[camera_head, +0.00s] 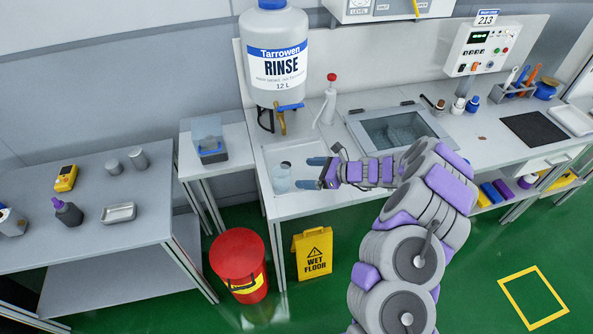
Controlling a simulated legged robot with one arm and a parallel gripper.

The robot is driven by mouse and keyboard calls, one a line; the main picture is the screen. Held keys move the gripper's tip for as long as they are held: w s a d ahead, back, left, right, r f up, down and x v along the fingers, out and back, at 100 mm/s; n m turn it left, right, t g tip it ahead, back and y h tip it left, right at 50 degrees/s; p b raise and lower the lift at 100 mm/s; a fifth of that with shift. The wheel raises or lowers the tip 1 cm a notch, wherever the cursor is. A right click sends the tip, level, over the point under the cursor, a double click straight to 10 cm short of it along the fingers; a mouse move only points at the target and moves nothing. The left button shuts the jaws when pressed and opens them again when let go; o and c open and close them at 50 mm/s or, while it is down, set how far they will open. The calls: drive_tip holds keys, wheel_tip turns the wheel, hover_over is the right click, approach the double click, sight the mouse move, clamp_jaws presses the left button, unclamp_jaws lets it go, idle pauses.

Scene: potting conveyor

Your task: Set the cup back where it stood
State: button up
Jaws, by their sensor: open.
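A clear, see-through cup (281,180) stands in the shallow light tray (268,161) at the left end of the long bench, below the tap. A dark spot shows at its top edge. My gripper (310,172) reaches in from the right, with its two blue-grey fingertips spread apart and pointing left at the cup. The fingertips appear just right of the cup, with a small gap between. I see nothing between the fingers. Whether they are level with the cup is hard to tell.
A large rinse tank (274,95) with a brass tap (282,122) hangs over the tray. A red-topped bottle (328,103) stands behind my gripper. A lidded basin (400,130) lies right. A red bin (238,262) and yellow wet-floor sign (313,254) stand on the floor in front.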

drive_tip(key=shift+s+d+r, duration=0.2)
drive_tip(key=shift+d, duration=0.1)
drive_tip(key=shift+a, duration=0.1)
drive_tip(key=shift+a, duration=0.1)
drive_tip(key=s+a+r+n+g+h, duration=0.1)
drive_tip(key=s+a+r+n+g, duration=0.25)
drive_tip(key=s+r+n, duration=0.5)
drive_tip(key=s+a+r+n+g+h, duration=0.1)
drive_tip(key=s+a+r+n+g, duration=0.3)
drive_tip(key=s+r, duration=0.7)
drive_tip(key=s+d+n+h, duration=0.3)
drive_tip(key=s+d, duration=0.3)
drive_tip(key=s, duration=0.3)
drive_tip(key=s+d+r+n+t+h, duration=0.1)
drive_tip(key=s+d+n+h, duration=0.2)
drive_tip(key=s+d, duration=0.3)
drive_tip(key=s+d+n+h, duration=0.3)
drive_tip(key=s+d, duration=0.3)
drive_tip(key=s, duration=0.5)
drive_tip(key=shift+s+r+n+h, duration=0.25)
drive_tip(key=shift+s+n+h, duration=0.1)
drive_tip(key=shift+h, duration=0.55)
